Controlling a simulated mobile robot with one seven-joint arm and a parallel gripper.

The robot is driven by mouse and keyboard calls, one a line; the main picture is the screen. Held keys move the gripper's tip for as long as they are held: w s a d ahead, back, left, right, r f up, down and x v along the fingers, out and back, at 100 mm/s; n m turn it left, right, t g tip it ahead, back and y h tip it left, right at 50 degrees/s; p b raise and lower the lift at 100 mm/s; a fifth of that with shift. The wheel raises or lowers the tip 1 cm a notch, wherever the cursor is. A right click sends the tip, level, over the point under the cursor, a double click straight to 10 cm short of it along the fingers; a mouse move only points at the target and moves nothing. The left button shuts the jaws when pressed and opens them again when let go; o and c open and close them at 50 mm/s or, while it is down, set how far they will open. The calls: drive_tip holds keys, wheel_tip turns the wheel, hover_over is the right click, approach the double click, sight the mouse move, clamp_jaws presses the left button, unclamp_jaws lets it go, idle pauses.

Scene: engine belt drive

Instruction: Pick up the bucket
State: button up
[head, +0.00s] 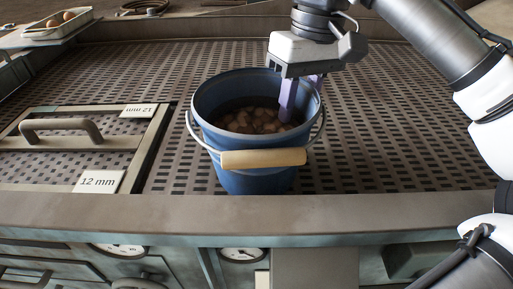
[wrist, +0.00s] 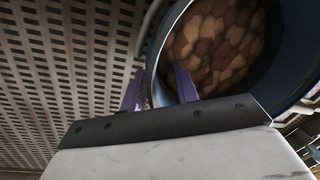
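The blue bucket (head: 250,178) stands upright on the perforated metal surface, filled partway with brown lumps (head: 262,121). Its wire handle with a wooden grip (head: 263,158) hangs down at the front. My gripper (head: 302,98) is at the bucket's right rim, pointing down, with its purple fingers apart. One finger is inside the bucket and the other is outside the wall. In the wrist view, the bucket (wrist: 159,48) shows its rim passing between the two fingers of my gripper (wrist: 160,90), with a gap visible. Contact with the wall cannot be made out.
A framed panel with a bar handle (head: 62,127) and "12 mm" labels lies left of the bucket. A tray with brown round things (head: 50,28) is at the far left. A raised metal ledge (head: 300,210) runs along the front. The perforated surface right of the bucket is clear.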

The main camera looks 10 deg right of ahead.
drive_tip(key=shift+r, duration=0.1)
drive_tip(key=shift+c, duration=0.2)
clamp_jaws()
idle(1.0)
